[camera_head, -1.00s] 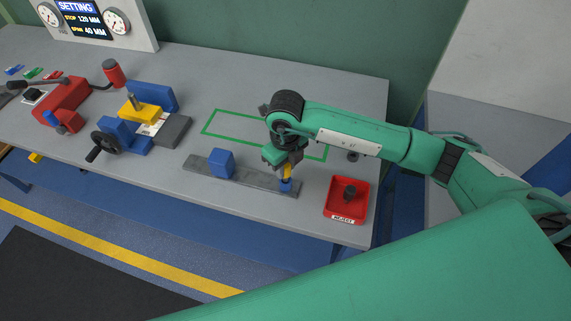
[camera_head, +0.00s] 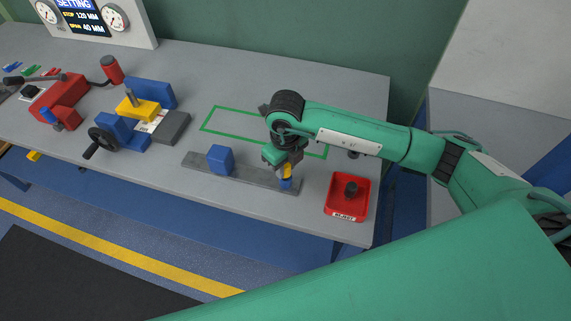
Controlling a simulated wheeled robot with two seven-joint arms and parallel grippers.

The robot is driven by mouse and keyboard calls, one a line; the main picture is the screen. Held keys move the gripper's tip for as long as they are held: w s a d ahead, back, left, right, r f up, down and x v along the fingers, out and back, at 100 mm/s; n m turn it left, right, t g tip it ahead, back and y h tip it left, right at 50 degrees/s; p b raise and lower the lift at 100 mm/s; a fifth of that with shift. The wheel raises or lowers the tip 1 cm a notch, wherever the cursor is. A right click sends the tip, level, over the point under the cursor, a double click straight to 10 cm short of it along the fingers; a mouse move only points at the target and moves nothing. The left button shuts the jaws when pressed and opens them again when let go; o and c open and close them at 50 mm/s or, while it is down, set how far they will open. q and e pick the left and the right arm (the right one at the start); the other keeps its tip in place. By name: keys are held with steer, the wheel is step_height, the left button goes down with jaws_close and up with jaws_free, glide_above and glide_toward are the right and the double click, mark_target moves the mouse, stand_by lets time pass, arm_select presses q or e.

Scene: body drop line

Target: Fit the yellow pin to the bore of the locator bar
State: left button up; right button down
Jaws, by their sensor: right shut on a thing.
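My right gripper (camera_head: 287,166) points down over the right end of the grey locator bar (camera_head: 253,179). It is shut on the yellow pin (camera_head: 287,171), of which only a short part shows below the jaws. A small blue piece (camera_head: 286,183) shows directly under the yellow, at the bar's right end. The bore itself is hidden, and I cannot tell whether the pin's tip is in it. A blue block (camera_head: 220,159) sits on the bar to the left of the gripper. My left gripper is out of view.
A red reject tray (camera_head: 333,207) holding a dark part stands right of the bar, near the table's front edge. A green outlined rectangle (camera_head: 212,119) lies behind the bar. A blue vise with a yellow piece (camera_head: 138,110) and a red clamp (camera_head: 60,101) stand left.

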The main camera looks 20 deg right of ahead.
steer(key=shift+f+b, duration=0.55)
steer(key=shift+f, duration=0.1)
steer(key=c, duration=1.1)
jaws_free()
steer(key=shift+o, duration=0.2)
